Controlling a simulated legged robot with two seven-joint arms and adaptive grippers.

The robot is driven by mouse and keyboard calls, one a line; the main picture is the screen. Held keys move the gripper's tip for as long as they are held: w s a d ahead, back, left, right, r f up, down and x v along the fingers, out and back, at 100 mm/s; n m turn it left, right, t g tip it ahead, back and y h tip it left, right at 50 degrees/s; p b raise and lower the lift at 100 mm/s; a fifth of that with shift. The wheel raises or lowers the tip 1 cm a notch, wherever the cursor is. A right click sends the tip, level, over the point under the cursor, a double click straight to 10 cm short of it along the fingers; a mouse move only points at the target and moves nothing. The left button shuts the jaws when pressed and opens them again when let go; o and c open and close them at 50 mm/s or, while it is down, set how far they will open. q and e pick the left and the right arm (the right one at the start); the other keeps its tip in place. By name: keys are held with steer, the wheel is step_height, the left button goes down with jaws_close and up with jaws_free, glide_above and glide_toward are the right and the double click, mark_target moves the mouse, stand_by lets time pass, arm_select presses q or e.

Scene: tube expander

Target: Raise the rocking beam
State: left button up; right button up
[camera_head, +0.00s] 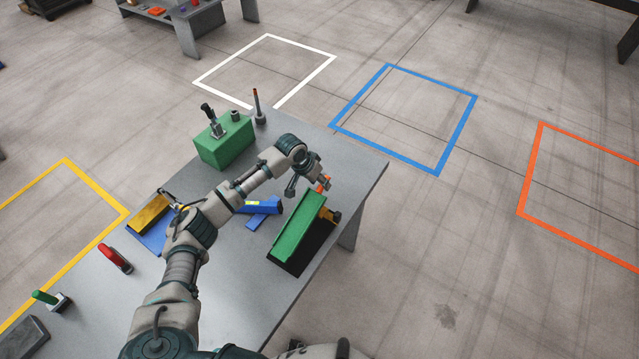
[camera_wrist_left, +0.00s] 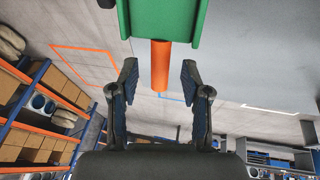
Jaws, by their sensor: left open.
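The rocking beam is a long green channel (camera_head: 298,226), tilted, on a black base near the right edge of the grey table in the head view. An orange handle (camera_head: 324,184) sticks out of its far end. My left gripper (camera_head: 309,187) is at that far end, close to the handle. In the left wrist view the green beam end (camera_wrist_left: 163,17) is at the top, and the orange handle (camera_wrist_left: 160,65) reaches down between the two spread fingers of my left gripper (camera_wrist_left: 158,80). The fingers appear apart from the handle. My right gripper does not show.
A green block with fittings (camera_head: 224,142) stands at the table's far side. A blue part (camera_head: 262,209) lies between my arm and the beam. A yellow-topped blue device (camera_head: 149,217), a red-handled tool (camera_head: 115,258) and a green-handled tool (camera_head: 47,298) are to the left.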

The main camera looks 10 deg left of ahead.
arm_select(q)
steer(key=v, duration=1)
steer(key=shift+s+a+r, duration=0.2)
steer(key=shift+a+r, duration=0.05)
steer(key=shift+a, duration=0.1)
steer(key=shift+d, duration=0.1)
